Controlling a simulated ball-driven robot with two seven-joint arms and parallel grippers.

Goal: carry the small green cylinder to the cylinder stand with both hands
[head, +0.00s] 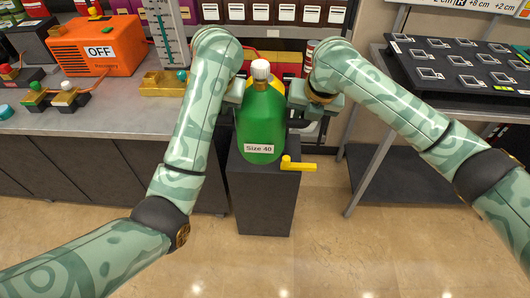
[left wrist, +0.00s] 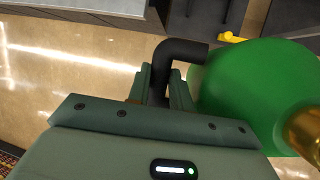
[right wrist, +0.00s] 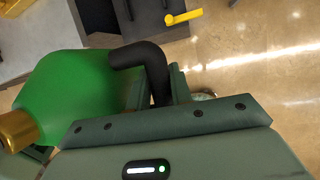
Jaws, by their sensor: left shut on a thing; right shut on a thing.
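The green cylinder (head: 262,122), labelled "Size 40", is upright between my two grippers, with a white cap and a gold neck in the wrist views. My left gripper (left wrist: 160,85) is shut on its black side handle (left wrist: 178,52). My right gripper (right wrist: 162,85) is shut on the opposite black handle (right wrist: 145,55). The dark cylinder stand (head: 265,200) with a yellow lever (head: 298,164) is below and behind the cylinder in the head view. The cylinder hides part of the stand's top. I cannot tell whether they touch.
A grey counter (head: 120,118) with an orange box (head: 97,43) marked OFF and a scale (head: 165,35) is at the left. A grey metal table (head: 385,118) with a black panel (head: 460,65) is at the right. Clear floor (head: 330,215) lies around the stand.

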